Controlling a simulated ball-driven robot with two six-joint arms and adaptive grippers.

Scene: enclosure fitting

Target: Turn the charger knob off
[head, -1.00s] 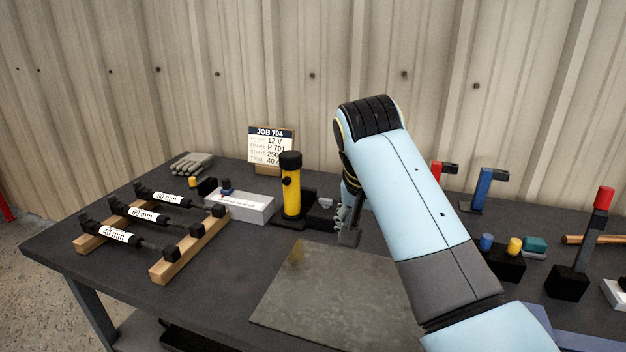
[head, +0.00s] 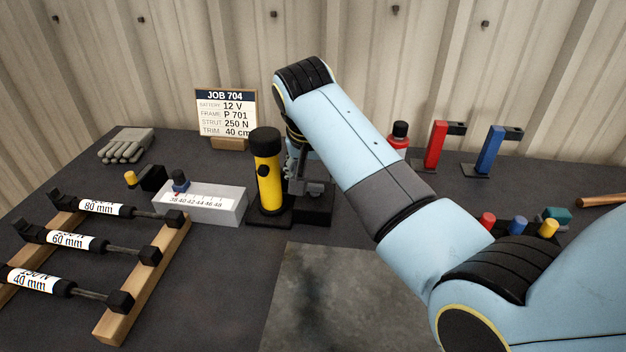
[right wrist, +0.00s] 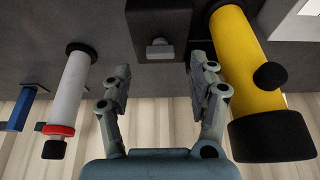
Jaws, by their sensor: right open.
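The yellow cylinder with a black cap (head: 267,175) stands on a black base; it also shows in the right wrist view (right wrist: 245,60). Beside it is a dark block (head: 315,212), which I take to be the charger. In the right wrist view this block (right wrist: 145,15) carries a small grey knob (right wrist: 160,47). My right gripper (head: 308,188) is over the block, just right of the yellow cylinder. In the right wrist view its fingers (right wrist: 159,68) are open and spread on either side of the knob, apart from it. The knob's setting cannot be read. My left gripper is out of view.
A grey scale block (head: 205,205) and a strut rack (head: 150,290) stand to the left. A job card (head: 226,115) is behind. Red (head: 436,145) and blue (head: 487,152) stands are at the right. A grey mat (head: 330,300) lies clear in front.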

